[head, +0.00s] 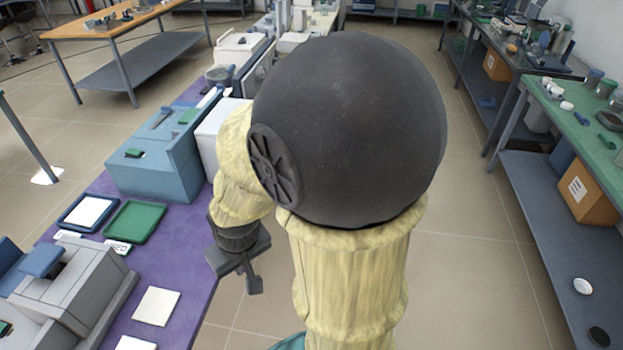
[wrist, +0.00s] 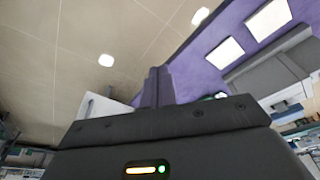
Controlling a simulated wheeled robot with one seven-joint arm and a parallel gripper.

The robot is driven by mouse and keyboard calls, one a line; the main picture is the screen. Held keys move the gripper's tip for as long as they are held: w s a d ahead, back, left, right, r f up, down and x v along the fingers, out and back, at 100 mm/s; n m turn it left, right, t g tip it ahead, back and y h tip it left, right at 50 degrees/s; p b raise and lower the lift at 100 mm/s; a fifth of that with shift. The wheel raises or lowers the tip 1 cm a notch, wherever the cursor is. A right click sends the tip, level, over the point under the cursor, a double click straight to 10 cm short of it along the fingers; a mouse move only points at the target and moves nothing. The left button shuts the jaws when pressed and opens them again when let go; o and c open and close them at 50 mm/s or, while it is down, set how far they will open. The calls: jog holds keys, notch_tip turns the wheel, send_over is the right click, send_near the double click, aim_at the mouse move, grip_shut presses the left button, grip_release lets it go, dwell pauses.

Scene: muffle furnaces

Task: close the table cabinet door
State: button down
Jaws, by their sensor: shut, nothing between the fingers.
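My gripper (head: 252,284) hangs beside the front edge of the purple-topped table (head: 190,300), over the floor. Its fingers are together with nothing between them. They also show in the wrist view (wrist: 156,84) as a dark upright shape. No cabinet door can be made out for sure in the head view; the space under the purple top is hidden. In the wrist view a pale upright panel (wrist: 99,106) shows just left of the fingers, partly behind the gripper body. I cannot tell whether it is the cabinet door or whether anything touches it.
A blue-grey box device (head: 150,175), a green tray (head: 136,221), a grey device (head: 75,290) and a white square (head: 156,306) stand or lie on the purple top. The tiled floor (head: 460,260) between is clear.

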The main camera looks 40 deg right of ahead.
jog(key=shift+w, duration=0.1)
jog(key=w+d+f+m+t+h+p, duration=0.1)
jog(key=w+d+f+m+t+h, duration=0.1)
jog(key=w+d+f+m, duration=0.4)
jog(key=w+d+f+m+t+h+p, duration=0.1)
jog(key=w+d+f+m+t+h, duration=0.15)
jog(key=w, duration=0.45)
jog(key=d+f+m+t+h+p, duration=0.1)
jog(key=d+m+t+h+p, duration=0.1)
jog(key=d+h, duration=0.8)
jog(key=d+t, duration=0.1)
jog(key=d, duration=0.2)
jog(key=shift+s+f, duration=0.4)
jog(key=shift+w+d+m+h, duration=0.1)
jog(key=shift+d+m+h, duration=0.05)
jog(key=shift+m+h, duration=0.15)
